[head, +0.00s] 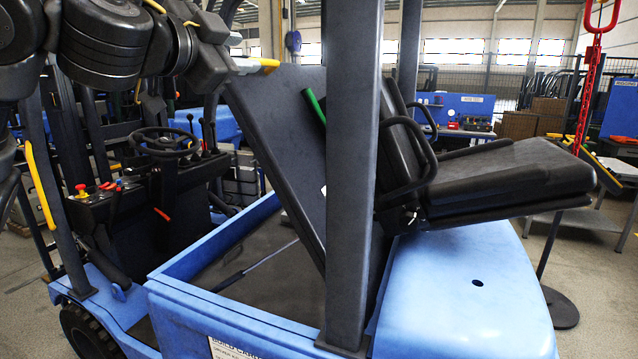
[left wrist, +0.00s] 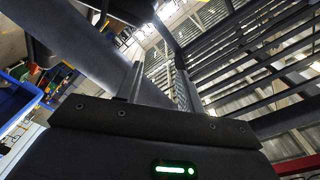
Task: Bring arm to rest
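My left arm (head: 105,40) comes in from the upper left of the head view, raised in front of the forklift's cab. My left gripper (head: 260,66) is beside the top edge of a tilted dark panel (head: 280,130); I cannot tell whether it touches. In the left wrist view its two fingers (left wrist: 158,88) stand apart with nothing seen between them. My right gripper is in neither view.
A blue forklift (head: 460,285) fills the middle, with a dark upright post (head: 350,180), a black seat (head: 500,175) and a steering wheel (head: 165,142). A red chain (head: 588,95) hangs at the right. Open floor (head: 600,300) shows at the lower right.

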